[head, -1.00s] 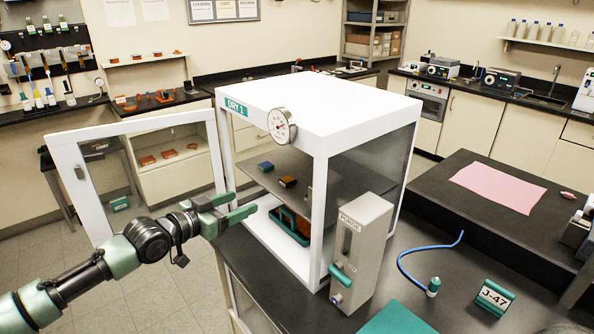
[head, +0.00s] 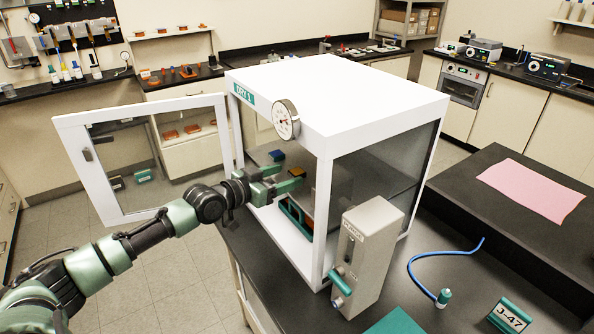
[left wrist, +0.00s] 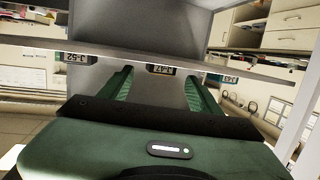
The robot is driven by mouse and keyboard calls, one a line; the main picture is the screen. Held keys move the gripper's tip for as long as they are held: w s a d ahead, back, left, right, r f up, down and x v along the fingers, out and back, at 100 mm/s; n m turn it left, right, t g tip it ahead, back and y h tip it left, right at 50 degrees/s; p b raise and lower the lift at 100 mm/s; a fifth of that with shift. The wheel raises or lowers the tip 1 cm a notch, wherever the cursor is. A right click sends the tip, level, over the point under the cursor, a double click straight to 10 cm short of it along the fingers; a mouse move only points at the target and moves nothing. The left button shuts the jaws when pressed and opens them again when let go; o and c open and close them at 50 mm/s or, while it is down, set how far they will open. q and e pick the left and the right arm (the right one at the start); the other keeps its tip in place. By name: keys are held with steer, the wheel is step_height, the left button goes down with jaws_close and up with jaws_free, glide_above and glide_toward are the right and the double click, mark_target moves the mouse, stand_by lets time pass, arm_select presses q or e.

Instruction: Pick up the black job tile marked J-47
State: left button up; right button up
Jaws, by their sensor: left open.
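In the left wrist view a small dark tile with a label that seems to read J-47 (left wrist: 160,69) sits at the shelf edge, between and beyond my fingertips. Another dark labelled tile (left wrist: 77,57) is to its left and a third (left wrist: 230,78) to its right. In the head view my left gripper (head: 284,178) is open and empty at the open front of the white dry cabinet (head: 340,90). I cannot pick out the J-47 tile there. My right gripper is not in view.
The cabinet door (head: 70,150) stands open to the left. A grey purge box (head: 368,255) stands by the front right post. A J-47 card (head: 510,315), a blue hose (head: 430,262) and a pink mat (head: 530,190) are to the right.

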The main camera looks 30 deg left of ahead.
mark_target(294, 173)
arm_select(q)
steer(key=shift+x, duration=1.25)
steer(key=shift+w+f, duration=0.1)
steer(key=shift+w, duration=0.15)
steer(key=shift+s, duration=0.1)
steer(key=shift+c, duration=0.9)
jaws_close()
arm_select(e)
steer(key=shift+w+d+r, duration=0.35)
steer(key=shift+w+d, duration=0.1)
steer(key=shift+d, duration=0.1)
